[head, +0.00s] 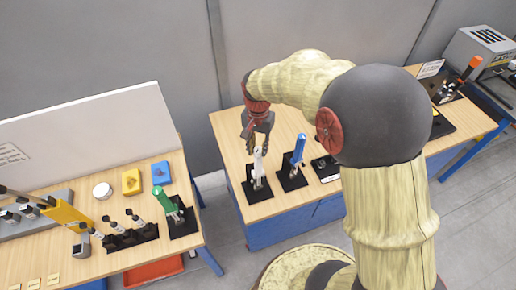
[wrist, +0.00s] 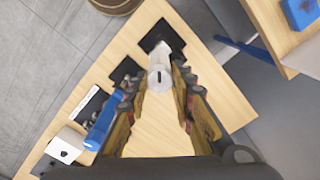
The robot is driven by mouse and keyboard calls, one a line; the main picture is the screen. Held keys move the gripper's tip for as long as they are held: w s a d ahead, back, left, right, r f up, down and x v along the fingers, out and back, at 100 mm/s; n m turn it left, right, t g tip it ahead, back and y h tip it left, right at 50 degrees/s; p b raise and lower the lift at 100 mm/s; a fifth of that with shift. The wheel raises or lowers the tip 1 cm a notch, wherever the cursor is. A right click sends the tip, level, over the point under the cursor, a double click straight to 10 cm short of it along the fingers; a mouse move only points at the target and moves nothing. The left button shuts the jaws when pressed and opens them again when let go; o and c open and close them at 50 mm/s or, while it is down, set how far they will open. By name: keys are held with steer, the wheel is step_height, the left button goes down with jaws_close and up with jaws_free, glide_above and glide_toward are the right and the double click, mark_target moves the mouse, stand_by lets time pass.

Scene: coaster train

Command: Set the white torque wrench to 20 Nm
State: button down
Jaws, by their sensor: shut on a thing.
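The white torque wrench (head: 258,164) stands upright in a black stand (head: 258,190) near the left end of the middle table. In the wrist view the white wrench (wrist: 161,77) shows end-on, its round grey end with a dark mark facing the camera. My gripper (head: 258,122) is above the wrench in the head view. In the wrist view my gripper (wrist: 160,88) has its fingers on both sides of the wrench's top end, shut on it. The scale and its setting are too small to read.
A blue wrench (head: 299,150) stands in its own black stand just right of the white one; it also shows in the wrist view (wrist: 103,122). A green-handled wrench (head: 164,201) is on the left table. The wood in front of the white wrench's stand is clear.

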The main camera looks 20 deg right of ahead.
mark_target(258, 149)
steer(key=n, duration=0.4)
steer(key=shift+n+b, duration=0.4)
steer(key=shift+n, duration=1.7)
steer(key=c, duration=1.5)
jaws_free()
step_height(258, 149, up, 12)
